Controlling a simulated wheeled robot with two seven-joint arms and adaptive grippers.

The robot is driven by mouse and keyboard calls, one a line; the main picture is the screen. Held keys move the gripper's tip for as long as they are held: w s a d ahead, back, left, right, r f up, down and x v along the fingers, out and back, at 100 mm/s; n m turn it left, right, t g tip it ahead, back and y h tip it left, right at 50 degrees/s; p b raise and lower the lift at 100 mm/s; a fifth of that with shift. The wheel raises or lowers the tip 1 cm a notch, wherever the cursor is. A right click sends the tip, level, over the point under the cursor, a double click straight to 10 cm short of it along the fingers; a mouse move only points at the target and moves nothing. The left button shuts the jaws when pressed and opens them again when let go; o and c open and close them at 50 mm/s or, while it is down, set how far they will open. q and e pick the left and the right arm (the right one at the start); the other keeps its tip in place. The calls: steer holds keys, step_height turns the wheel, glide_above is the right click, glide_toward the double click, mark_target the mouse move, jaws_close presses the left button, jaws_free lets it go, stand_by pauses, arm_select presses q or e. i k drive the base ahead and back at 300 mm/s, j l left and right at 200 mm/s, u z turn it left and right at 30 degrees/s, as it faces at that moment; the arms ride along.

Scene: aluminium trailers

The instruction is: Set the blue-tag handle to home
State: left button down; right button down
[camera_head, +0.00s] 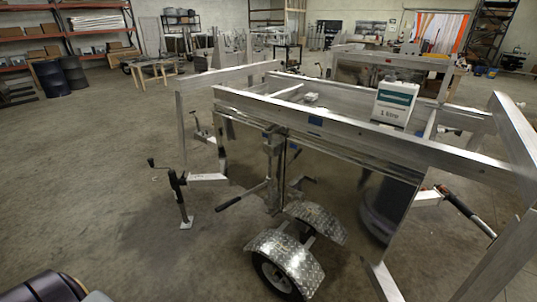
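An aluminium trailer (370,143) fills the middle and right. A small blue tag (315,120) is on its near top rail. Below and left of the tag, a lever handle with a black grip (229,202) sticks out from the trailer's side, angled down to the left. Another handle with a black grip (465,210) slopes down to the right at the trailer's right end. I cannot tell for sure which handle the blue tag marks. Neither of my grippers is in view.
A white-and-green box (395,102) stands on the trailer. A jack stand (181,198) with a black crank is at its left. A wheel under a tread-plate fender (287,259) juts out low in front. The left floor is open; dark barrels (75,73) stand farther back.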

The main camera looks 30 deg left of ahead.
mark_target(270, 182)
steer(key=i+j+z, duration=0.2)
steer(key=j, duration=0.4)
steer(key=j+z, duration=0.2)
steer(key=j, duration=0.45)
steer(key=i+j+z, duration=0.2)
steer(key=j, duration=0.45)
steer(key=j+z, duration=0.2)
steer(key=j, duration=0.45)
steer(key=k+j+z, duration=0.2)
steer(key=j, duration=0.45)
steer(key=j+z, duration=0.25)
steer(key=j, duration=0.4)
steer(key=k+j+z, duration=0.2)
steer(key=j, duration=0.45)
steer(key=i, duration=0.1)
